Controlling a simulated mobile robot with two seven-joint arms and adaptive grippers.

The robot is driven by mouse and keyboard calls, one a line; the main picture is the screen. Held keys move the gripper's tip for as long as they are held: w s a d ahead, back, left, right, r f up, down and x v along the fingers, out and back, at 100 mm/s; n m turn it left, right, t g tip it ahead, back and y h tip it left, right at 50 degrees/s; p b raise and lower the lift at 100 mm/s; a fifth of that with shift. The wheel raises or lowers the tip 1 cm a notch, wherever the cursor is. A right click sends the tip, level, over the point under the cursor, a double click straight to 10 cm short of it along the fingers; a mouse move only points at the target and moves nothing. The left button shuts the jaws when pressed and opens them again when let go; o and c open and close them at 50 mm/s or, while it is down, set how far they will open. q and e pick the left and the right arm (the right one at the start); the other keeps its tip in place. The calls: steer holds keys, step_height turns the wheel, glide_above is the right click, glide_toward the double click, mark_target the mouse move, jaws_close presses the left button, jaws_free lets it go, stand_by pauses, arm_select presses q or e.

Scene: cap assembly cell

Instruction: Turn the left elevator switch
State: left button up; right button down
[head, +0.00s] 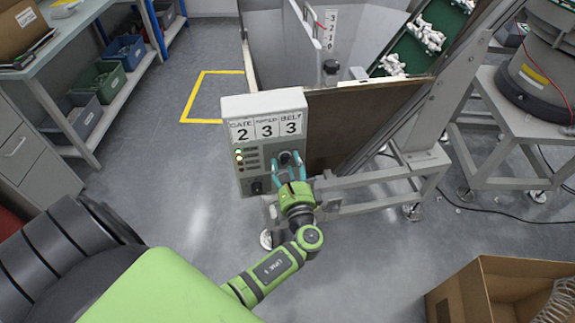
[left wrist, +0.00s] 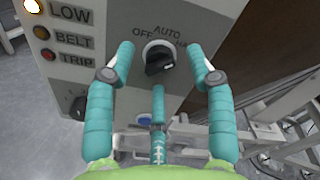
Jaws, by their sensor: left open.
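A grey control box (head: 262,130) on the machine's front has a black rotary switch with OFF and AUTO lettering. This switch (left wrist: 159,60) sits on a pale round collar in the left wrist view, its handle slanted. It also shows in the head view (head: 287,157), partly hidden by fingers. My left gripper (head: 287,173) is open at the box, its teal fingers spread on both sides of the switch and one below. No finger clearly grips the handle. Whether any touches it I cannot tell. No label naming the elevator is readable. My right gripper is out of view.
The box top shows GATE 2, a middle 3 and BELT 3. Indicator lamps (head: 239,155) line its left side. A second black control (head: 257,187) sits low on it. A brown panel (head: 355,125) and metal frame (head: 375,190) stand right. A cardboard box (head: 470,295) is front right.

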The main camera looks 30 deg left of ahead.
arm_select(q)
steer(key=v, duration=1.1)
steer(key=shift+s+d, duration=0.2)
steer(key=shift+d, duration=0.05)
steer(key=s+f+n+g+h, duration=0.1)
steer(key=s+f+g+h, duration=0.4)
steer(key=f, duration=1)
steer(key=s+f+n+g+h, duration=0.25)
steer(key=s+f, duration=0.45)
steer(key=f, duration=0.7)
steer(key=s+f+n+g+h, duration=0.2)
steer(key=s+f+n, duration=0.3)
steer(key=s, duration=0.5)
steer(key=s+f+n+g+h, duration=0.2)
steer(key=s+f+n, duration=0.4)
steer(key=s, duration=0.5)
steer(key=shift+a+f+n+h, duration=0.25)
steer(key=shift+n+h, duration=0.3)
steer(key=shift+h, duration=0.1)
